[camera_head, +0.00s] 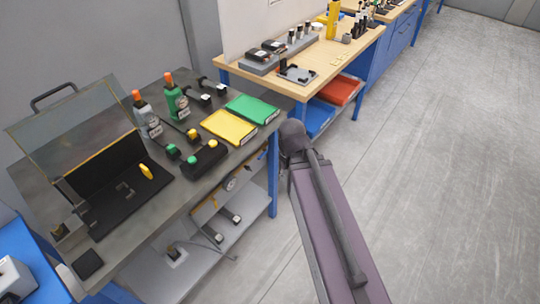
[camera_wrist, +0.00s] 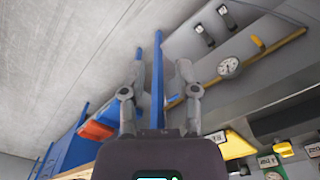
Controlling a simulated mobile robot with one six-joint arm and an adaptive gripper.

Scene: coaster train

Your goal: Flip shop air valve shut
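In the wrist view, a small yellow lever (camera_wrist: 257,41), which looks like the air valve handle, sits on a grey panel beside a round pressure gauge (camera_wrist: 229,67). The gauge also shows in the head view (camera_head: 231,183), under the front of the grey bench. The handle is too small to make out clearly there. My gripper (camera_wrist: 160,72) is open and empty in the wrist view, with the lever and gauge beyond it to the right, apart from the fingers. A blue bench leg (camera_wrist: 158,80) shows between the fingers. The gripper is not visible in the head view.
The grey bench (camera_head: 85,262) holds a yellow tray (camera_head: 229,125), a green tray (camera_head: 252,108), bottles and an open black case. A lower shelf (camera_head: 185,262) holds small parts. A wooden bench (camera_head: 325,60) stands beyond. The floor (camera_head: 450,130) at right is clear.

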